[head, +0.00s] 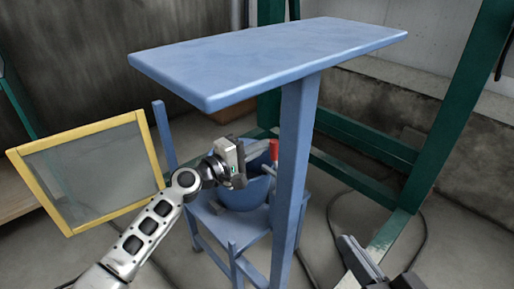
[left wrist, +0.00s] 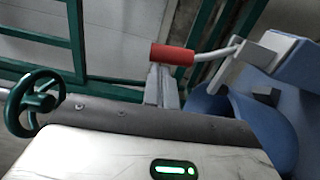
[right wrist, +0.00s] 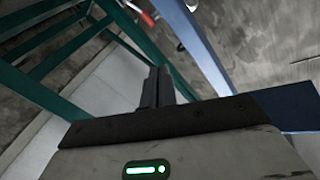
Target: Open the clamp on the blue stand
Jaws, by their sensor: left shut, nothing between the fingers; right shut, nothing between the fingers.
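The blue stand (head: 295,160) has a flat top, a post and a lower shelf. The clamp's red handle (head: 274,150) shows beside the post. In the left wrist view the red handle (left wrist: 172,55) sits on a bent metal rod leading to a pale bracket (left wrist: 240,65) against blue parts. My left gripper (head: 256,150) is shut and empty, its fingertips (left wrist: 160,75) close to the handle; I cannot tell whether they touch. My right gripper (head: 358,258) is shut and empty at the lower right, away from the clamp. The red handle (right wrist: 147,18) also shows in the right wrist view.
A blue bucket (head: 243,193) stands on the lower shelf (head: 215,222). The stand's top (head: 265,58) overhangs the clamp area. A yellow-framed panel (head: 90,172) is at left. Green frame beams (head: 445,130) are behind. A green handwheel (left wrist: 30,100) shows in the left wrist view.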

